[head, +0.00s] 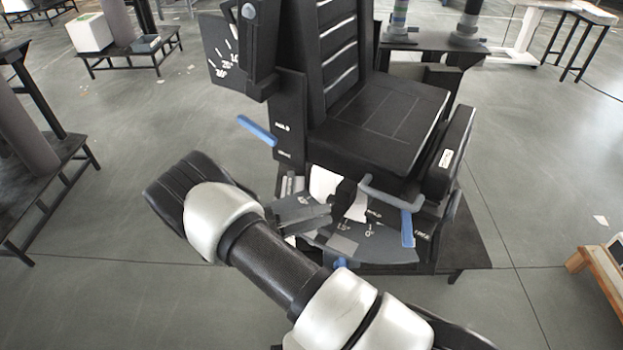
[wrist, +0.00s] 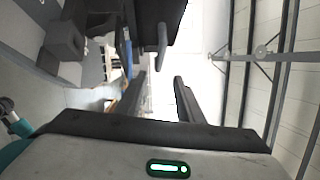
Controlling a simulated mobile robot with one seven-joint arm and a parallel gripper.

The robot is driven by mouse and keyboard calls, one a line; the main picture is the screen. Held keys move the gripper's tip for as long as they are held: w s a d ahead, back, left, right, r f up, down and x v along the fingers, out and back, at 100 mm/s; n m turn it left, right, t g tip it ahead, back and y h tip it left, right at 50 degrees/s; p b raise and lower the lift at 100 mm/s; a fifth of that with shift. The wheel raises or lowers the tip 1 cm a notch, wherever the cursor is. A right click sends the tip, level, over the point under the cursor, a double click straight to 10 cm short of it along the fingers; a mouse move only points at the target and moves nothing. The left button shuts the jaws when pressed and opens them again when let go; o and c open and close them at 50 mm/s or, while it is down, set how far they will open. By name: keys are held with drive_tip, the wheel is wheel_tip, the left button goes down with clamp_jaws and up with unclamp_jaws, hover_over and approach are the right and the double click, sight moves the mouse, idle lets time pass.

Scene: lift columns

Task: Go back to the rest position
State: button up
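My gripper (wrist: 160,85) shows in the wrist view with its two dark fingers apart and nothing between them. Its palm carries a lit green indicator. In the head view my arm reaches from the bottom right up to the left and bends in front of the lift column (head: 345,60); I cannot make out the fingers clearly there. The black lift column has a flat platform (head: 385,120), a blue lever (head: 257,130) on its left side and a grey handle (head: 395,195) at the front. In the wrist view a dark part hangs just beyond the fingertips.
A dark table (head: 470,240) carries the column. Another dark table (head: 45,190) stands at the left, and a low table (head: 135,55) with a white box (head: 90,33) at the back left. A wooden stand (head: 590,262) is at the right edge. Grey floor between them is open.

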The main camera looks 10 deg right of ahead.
drive_tip(key=shift+r, duration=0.1)
drive_tip(key=s+d+r+m+g+y, duration=0.35)
drive_tip(key=r+m+y, duration=0.25)
drive_tip(key=r+m, duration=0.25)
drive_tip(key=s+d+r+m+g+y, duration=0.2)
drive_tip(key=s+d+r+m+y, duration=0.15)
drive_tip(key=r+m+y, duration=0.5)
drive_tip(key=s+r+m+t+y, duration=0.5)
drive_tip(key=s+r+m+t, duration=0.4)
drive_tip(key=m, duration=0.9)
wheel_tip(320, 180, up, 23)
drive_tip(key=s+p, duration=0.1)
drive_tip(key=p, duration=2)
drive_tip(key=shift+a+r+m+p, duration=0.15)
drive_tip(key=shift+m+p, duration=0.25)
